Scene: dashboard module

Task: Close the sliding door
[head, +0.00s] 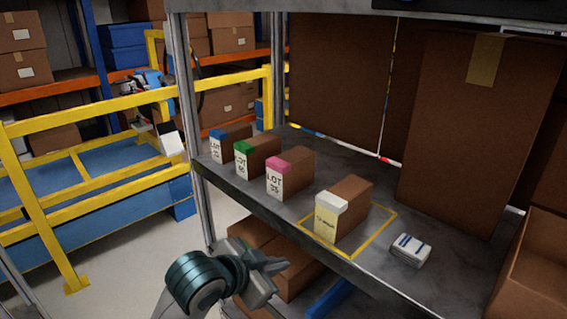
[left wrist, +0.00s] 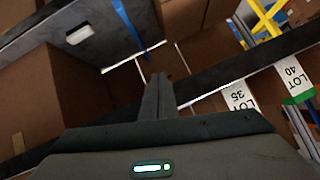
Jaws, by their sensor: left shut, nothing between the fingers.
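I cannot make out a sliding door in either view. A grey metal shelf (head: 390,195) fills the middle and right of the head view. My left gripper (head: 284,264) is in front of and below the shelf's front edge, with its fingers together and empty. In the left wrist view its closed fingers (left wrist: 158,95) point at the shelf edge, and the labels LOT 35 (left wrist: 238,95) and LOT 40 (left wrist: 291,75) show upside down at the right. My right gripper is not in view.
Several small boxes with coloured tops, such as a pink-topped box (head: 290,174), stand on the shelf. A white-topped box (head: 343,209) stands in a yellow outline beside a small white pack (head: 410,250). Large brown cartons (head: 470,130) stand behind. A yellow railing (head: 90,120) is at left.

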